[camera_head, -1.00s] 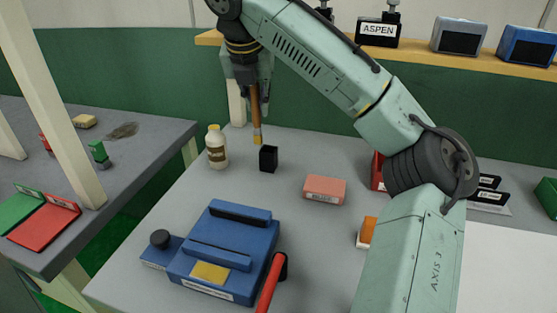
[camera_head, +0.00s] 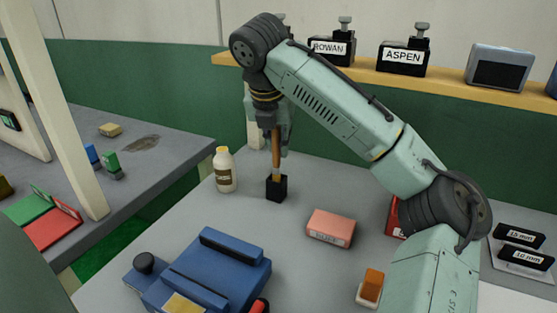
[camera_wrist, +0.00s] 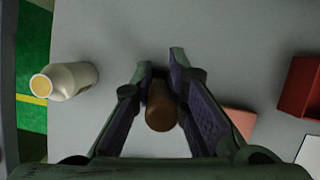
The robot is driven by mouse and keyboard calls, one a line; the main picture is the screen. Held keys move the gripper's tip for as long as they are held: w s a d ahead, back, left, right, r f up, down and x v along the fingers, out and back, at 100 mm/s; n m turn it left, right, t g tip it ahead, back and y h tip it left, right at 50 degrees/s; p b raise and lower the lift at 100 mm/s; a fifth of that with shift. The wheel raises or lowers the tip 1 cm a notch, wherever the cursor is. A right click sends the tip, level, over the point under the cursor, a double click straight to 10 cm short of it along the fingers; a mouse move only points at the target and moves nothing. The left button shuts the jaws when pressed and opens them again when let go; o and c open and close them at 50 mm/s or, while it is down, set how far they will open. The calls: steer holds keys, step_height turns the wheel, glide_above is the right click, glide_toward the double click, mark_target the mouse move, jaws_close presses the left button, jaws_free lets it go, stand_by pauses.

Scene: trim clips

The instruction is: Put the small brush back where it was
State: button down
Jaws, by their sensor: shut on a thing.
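My gripper (camera_head: 274,132) is shut on the small brush (camera_head: 276,152), which hangs upright with its brown handle between the fingers and its lower end down. The square black holder (camera_head: 276,190) stands on the grey table directly below. The brush's lower end meets the holder's top opening in the head view; the bristles are hidden, and I cannot tell how deep they sit.
A white bottle (camera_head: 224,170) stands just left of the holder. A pink block (camera_head: 331,228) lies to the right, an orange-topped block (camera_head: 371,287) nearer. A blue device (camera_head: 213,275) fills the front left. A shelf (camera_head: 300,68) runs along the back.

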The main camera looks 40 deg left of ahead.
mark_target(278, 157)
steer(key=shift+f, duration=1.9)
steer(key=shift+f, duration=0.15)
steer(key=c, duration=1.6)
jaws_free()
steer(key=v, duration=1.2)
steer(key=shift+r, duration=0.2)
